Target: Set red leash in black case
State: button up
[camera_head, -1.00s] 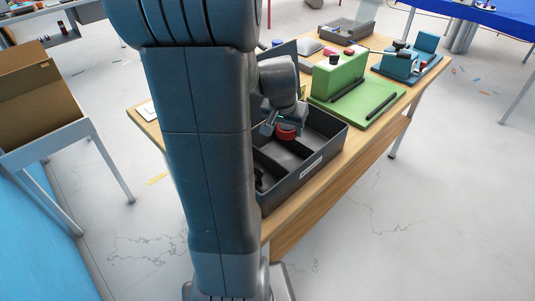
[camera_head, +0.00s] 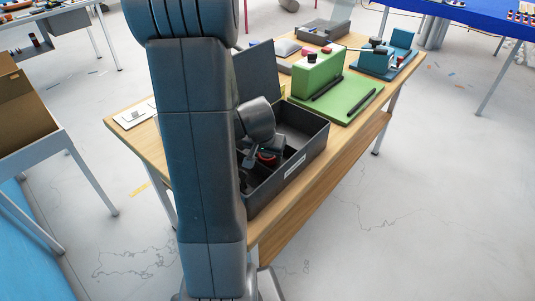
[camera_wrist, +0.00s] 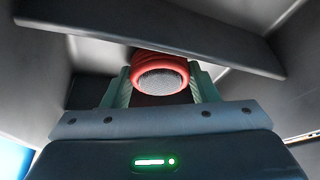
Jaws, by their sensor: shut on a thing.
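The red leash (camera_wrist: 160,66) is a coiled red roll with a grey round middle. It sits between the two fingers of my gripper (camera_wrist: 160,88), which is shut on it. The black case (camera_head: 290,165) is an open dark box with inner dividers and a raised lid at the back. My gripper (camera_head: 258,162) is down inside the case, near a divider. Whether the leash touches the case floor cannot be told. My arm hides the left part of the case.
A green board with a block (camera_head: 318,75) and black rods lies right behind the case. A blue holder (camera_head: 385,60) and a grey tray (camera_head: 325,32) stand farther back. White cards (camera_head: 135,116) lie at the table's left end. A divider (camera_wrist: 150,38) crosses ahead of the leash.

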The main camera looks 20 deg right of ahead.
jog(key=shift+f+b, duration=0.2)
jog(key=shift+b, duration=0.1)
jog(key=o, duration=1)
jog(key=shift+r, duration=0.1)
jog(key=shift+r+p, duration=0.4)
jog(key=shift+r, duration=0.05)
jog(key=p+v, duration=0.1)
jog(key=v, duration=1)
jog(key=shift+s+a+r, duration=0.15)
jog(key=shift+a, duration=0.05)
